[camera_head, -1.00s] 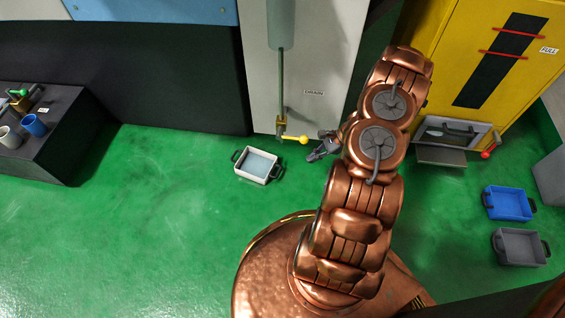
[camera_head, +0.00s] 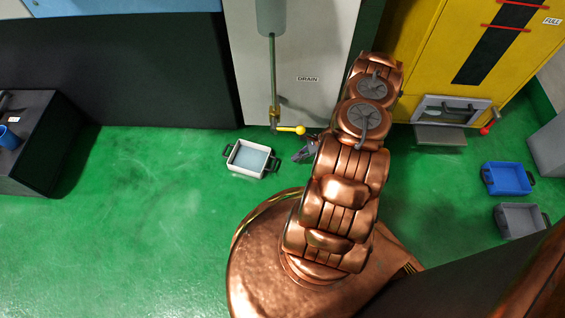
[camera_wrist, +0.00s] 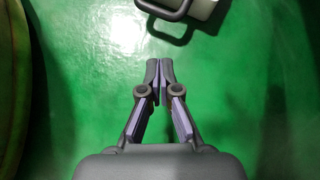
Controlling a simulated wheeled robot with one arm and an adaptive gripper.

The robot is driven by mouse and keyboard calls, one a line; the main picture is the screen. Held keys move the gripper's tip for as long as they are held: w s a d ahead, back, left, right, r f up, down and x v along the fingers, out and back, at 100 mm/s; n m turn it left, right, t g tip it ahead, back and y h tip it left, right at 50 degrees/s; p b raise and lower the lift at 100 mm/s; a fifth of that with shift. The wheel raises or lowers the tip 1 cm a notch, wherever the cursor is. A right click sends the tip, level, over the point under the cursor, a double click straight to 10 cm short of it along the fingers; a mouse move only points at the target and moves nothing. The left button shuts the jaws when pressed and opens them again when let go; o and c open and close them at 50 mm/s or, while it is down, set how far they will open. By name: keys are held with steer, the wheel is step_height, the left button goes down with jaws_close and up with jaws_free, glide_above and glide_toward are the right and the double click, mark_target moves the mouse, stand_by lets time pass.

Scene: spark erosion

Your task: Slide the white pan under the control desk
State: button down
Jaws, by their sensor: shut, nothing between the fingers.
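The white pan (camera_head: 235,160) sits on the green floor in front of the grey DRAIN cabinet. It has a dark handle at each side and a pale blue-grey inside, perhaps liquid. My gripper (camera_head: 303,154) is low, just right of the pan's right handle, and apart from it. In the wrist view my gripper (camera_wrist: 160,66) is shut and empty over bare floor. The pan's corner (camera_wrist: 203,9) and dark handle show at the top edge there, ahead of the fingertips. A blue-topped unit with a dark front (camera_head: 120,75) stands back left; I cannot tell whether it is the control desk.
A yellow valve lever (camera_head: 292,130) on a pipe hangs behind the pan. A black bench (camera_head: 45,130) stands at left. A blue pan (camera_head: 507,178) and a grey pan (camera_head: 519,219) lie at right near the yellow cabinet (camera_head: 425,60). Floor left of the white pan is clear.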

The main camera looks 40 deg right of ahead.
steer(key=a, duration=0.1)
steer(key=w+a+f+b, duration=0.1)
steer(key=w+a+f, duration=0.1)
steer(key=a, duration=0.1)
steer(key=shift+w+b, duration=0.1)
steer(key=shift+b, duration=0.3)
steer(key=shift+w+a+r, duration=0.15)
steer(key=shift+w+a, duration=0.2)
steer(key=shift+a, duration=0.2)
